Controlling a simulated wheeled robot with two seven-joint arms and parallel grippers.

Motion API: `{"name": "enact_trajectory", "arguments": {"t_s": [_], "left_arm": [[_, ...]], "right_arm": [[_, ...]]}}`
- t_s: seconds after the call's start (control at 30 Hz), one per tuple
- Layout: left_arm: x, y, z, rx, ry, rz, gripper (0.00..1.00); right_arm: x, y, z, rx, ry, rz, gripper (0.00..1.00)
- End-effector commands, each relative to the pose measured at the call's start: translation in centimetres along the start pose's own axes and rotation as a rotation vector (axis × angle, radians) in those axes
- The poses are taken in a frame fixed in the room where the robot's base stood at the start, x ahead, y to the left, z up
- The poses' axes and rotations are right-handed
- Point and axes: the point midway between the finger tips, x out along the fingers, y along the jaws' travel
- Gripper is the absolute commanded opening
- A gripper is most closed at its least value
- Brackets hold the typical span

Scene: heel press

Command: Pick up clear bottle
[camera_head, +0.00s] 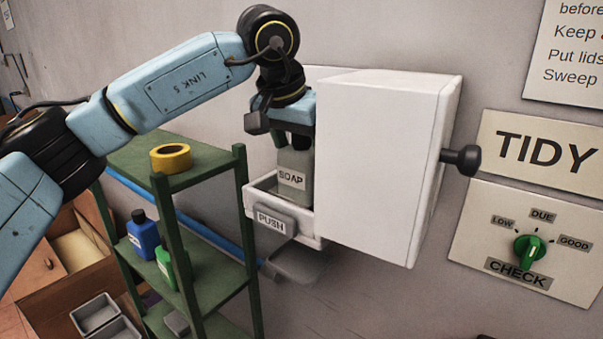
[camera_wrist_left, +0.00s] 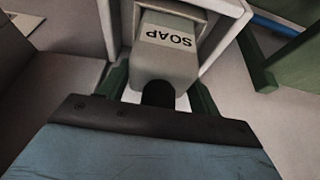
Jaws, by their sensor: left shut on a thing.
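The clear bottle (camera_head: 295,168), greyish and with a SOAP label, stands upright in the open lower part of the white wall dispenser (camera_head: 385,165). In the left wrist view the bottle (camera_wrist_left: 168,62) shows its label and a dark neck. My left gripper (camera_head: 293,140) reaches down over the bottle's top and is shut on it. In the left wrist view the green fingers (camera_wrist_left: 160,95) lie on both sides of its neck end. The fingertips are partly hidden by the bottle and wrist. My right gripper is in neither view.
The dispenser's white housing stands close to the right of my left gripper. A grey PUSH plate (camera_head: 271,221) is at its front, and a black knob (camera_head: 461,160) at its right side. A green shelf (camera_head: 205,180) with yellow tape (camera_head: 171,158) and blue (camera_head: 143,235) and green bottles stands left.

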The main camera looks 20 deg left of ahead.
Motion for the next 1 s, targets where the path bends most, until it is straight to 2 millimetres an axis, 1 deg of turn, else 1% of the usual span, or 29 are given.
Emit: {"name": "enact_trajectory", "arguments": {"t_s": [0.17, 0.27, 0.37, 0.6, 0.7, 0.8, 1.0], "left_arm": [[-0.2, 0.0, -0.1, 0.0, 0.001, 0.0, 0.4], [-1.0, 0.0, -0.4, 0.0, 0.003, 0.0, 0.4], [-2.5, 0.0, -1.1, -0.001, 0.005, -0.001, 0.4], [-7.0, 0.0, -3.0, -0.001, 0.004, -0.001, 0.4], [-8.3, 0.0, -3.4, -0.001, 0.002, 0.0, 0.4], [-9.2, 0.0, -3.3, 0.0, 0.003, 0.0, 0.4], [-10.0, 0.0, -1.8, 0.001, 0.002, 0.0, 0.4]], "right_arm": [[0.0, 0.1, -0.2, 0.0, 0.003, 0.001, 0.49], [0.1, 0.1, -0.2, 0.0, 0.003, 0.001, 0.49], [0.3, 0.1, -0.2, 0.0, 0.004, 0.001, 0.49], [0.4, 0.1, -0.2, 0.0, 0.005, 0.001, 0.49], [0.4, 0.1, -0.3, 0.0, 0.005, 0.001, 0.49], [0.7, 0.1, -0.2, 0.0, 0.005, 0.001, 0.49], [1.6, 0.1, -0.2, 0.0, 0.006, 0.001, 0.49]]}}
